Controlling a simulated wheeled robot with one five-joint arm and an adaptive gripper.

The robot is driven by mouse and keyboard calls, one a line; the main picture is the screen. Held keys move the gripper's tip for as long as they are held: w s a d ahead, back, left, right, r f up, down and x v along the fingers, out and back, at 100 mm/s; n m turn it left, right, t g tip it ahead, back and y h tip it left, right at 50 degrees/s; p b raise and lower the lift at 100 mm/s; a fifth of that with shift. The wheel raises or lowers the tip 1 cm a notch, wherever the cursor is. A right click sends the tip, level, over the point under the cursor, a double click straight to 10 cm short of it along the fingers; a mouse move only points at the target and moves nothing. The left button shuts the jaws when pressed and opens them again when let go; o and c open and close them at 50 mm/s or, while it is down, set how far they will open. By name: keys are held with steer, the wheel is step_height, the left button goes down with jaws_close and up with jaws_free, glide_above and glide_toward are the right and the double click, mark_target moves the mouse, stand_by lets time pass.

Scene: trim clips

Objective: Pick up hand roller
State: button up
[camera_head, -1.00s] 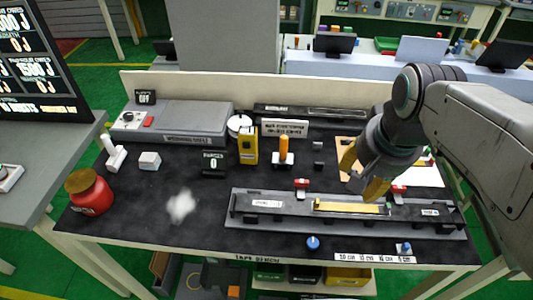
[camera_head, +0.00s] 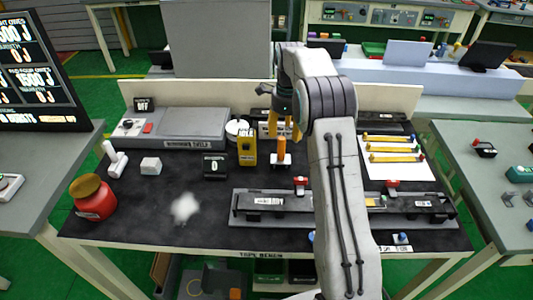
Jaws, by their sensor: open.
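An upright orange-handled tool (camera_head: 281,152), which looks like the hand roller, stands on a small light base on the black bench mat. My gripper (camera_head: 284,128) is at the back middle of the bench, just above and around the top of the orange handle in this view. Its yellow fingers point down and are apart. I cannot tell whether they touch the handle. The tool's lower part and base show below the fingers.
A yellow device (camera_head: 246,150) stands close left of the tool. A long dark fixture (camera_head: 270,204) lies in front, partly hidden by my arm. Yellow strips (camera_head: 393,149) lie on a white sheet at right. A red jar (camera_head: 94,200) stands at left.

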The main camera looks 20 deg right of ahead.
mark_target(281, 150)
steer(key=shift+w+a+f+m, duration=0.2)
steer(key=shift+w+f+m, duration=0.25)
steer(key=shift+f, duration=0.65)
steer(key=shift+w+a+f+p, duration=0.1)
steer(key=shift+f+p, duration=0.65)
steer(key=shift+f, duration=2.6)
steer(key=shift+c, duration=0.2)
jaws_close()
